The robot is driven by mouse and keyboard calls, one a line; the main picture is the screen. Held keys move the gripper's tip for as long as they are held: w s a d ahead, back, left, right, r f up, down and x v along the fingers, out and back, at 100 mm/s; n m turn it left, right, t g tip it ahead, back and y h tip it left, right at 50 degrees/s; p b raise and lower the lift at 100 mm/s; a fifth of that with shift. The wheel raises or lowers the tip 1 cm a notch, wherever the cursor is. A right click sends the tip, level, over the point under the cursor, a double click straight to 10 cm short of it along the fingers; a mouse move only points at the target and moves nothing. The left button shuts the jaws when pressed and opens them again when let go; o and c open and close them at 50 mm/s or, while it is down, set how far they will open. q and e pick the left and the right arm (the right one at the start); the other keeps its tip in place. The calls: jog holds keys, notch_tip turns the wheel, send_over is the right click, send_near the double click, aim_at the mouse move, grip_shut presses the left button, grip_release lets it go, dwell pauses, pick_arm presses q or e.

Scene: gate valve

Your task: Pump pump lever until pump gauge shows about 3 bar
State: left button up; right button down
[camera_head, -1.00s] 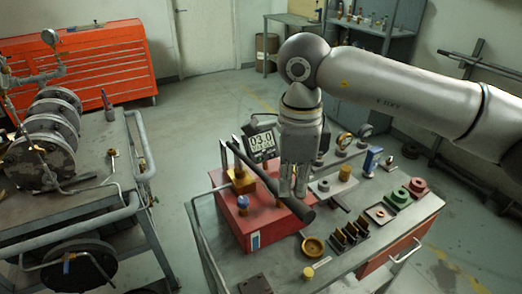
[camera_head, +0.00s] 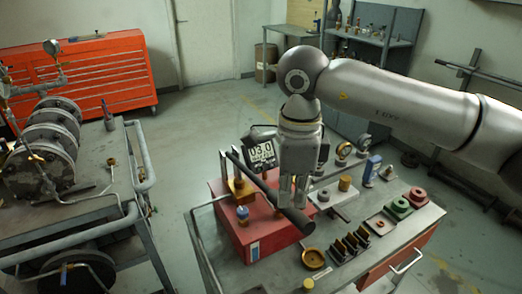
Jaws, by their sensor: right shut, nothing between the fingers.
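The red pump box (camera_head: 248,232) stands on the workbench in the middle of the head view. The dark pump lever (camera_head: 262,186) slopes down from the back left to a thick grip (camera_head: 297,222) at the front right. The gripper hides part of the lever and of the box. My left gripper is out of view.
The workbench (camera_head: 275,278) also carries a brass bowl (camera_head: 313,259), a black rack (camera_head: 350,245), green rings (camera_head: 399,207) and a red ring (camera_head: 418,196). A cart with a flanged valve assembly (camera_head: 45,155) stands at the left. Clear floor lies between.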

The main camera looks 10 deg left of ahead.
jog(key=shift+r, duration=0.1)
jog(key=shift+r+p, duration=1.55)
jog(key=shift+r, duration=0.95)
